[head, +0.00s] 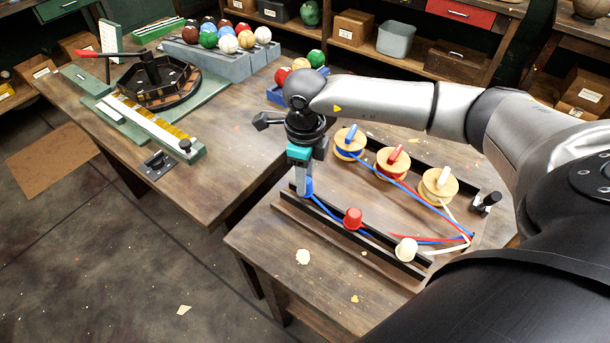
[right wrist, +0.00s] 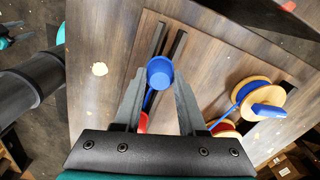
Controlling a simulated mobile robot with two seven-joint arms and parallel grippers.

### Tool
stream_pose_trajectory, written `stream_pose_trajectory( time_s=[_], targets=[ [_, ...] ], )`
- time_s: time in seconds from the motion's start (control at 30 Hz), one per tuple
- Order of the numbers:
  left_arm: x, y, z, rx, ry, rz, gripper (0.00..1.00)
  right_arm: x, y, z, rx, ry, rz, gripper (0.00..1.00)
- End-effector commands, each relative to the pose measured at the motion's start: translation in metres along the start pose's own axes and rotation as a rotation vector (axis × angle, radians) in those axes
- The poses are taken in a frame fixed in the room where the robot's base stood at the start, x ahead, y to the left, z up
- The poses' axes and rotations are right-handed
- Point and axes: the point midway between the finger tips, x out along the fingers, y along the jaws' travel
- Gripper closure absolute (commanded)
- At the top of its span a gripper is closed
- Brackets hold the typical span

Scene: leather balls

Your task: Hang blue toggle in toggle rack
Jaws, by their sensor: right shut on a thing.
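My right gripper (head: 305,186) points down over the near bench and is shut on the blue toggle (head: 307,189). In the right wrist view the cup-shaped blue toggle (right wrist: 159,71) sits between the fingertips, with a blue cord running from it. The toggle rack (head: 378,256), a pair of dark parallel rails, lies along the bench. The blue toggle is at the rack's far left end; I cannot tell whether it rests on the rails. A red toggle (head: 352,217) and a white toggle (head: 406,248) stand along the rack.
Blue, red and white cords run to wooden spools (head: 391,161) behind the rack. A dark post (head: 486,202) stands at the bench's right. Pale scraps (head: 303,257) lie in front. The other bench (head: 215,170) at left bears a round tray (head: 158,83) and leather balls (head: 228,43).

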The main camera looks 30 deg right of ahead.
Motion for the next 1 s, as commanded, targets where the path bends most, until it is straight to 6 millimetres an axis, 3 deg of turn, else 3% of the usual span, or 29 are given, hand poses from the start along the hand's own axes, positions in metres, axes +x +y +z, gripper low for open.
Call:
stream_pose_trajectory(
  time_s=[0.97, 1.0],
  targets=[
    [0.011, 0.0, 0.001, 0.0, 0.0, 0.0, 0.5, 0.013, 0.0, 0.0, 0.0, 0.0, 0.0, 1.0],
    [0.011, 0.0, 0.001, 0.0, 0.0, 0.0, 0.5, 0.013, 0.0, 0.0, 0.0, 0.0, 0.0, 0.59]
  ],
)
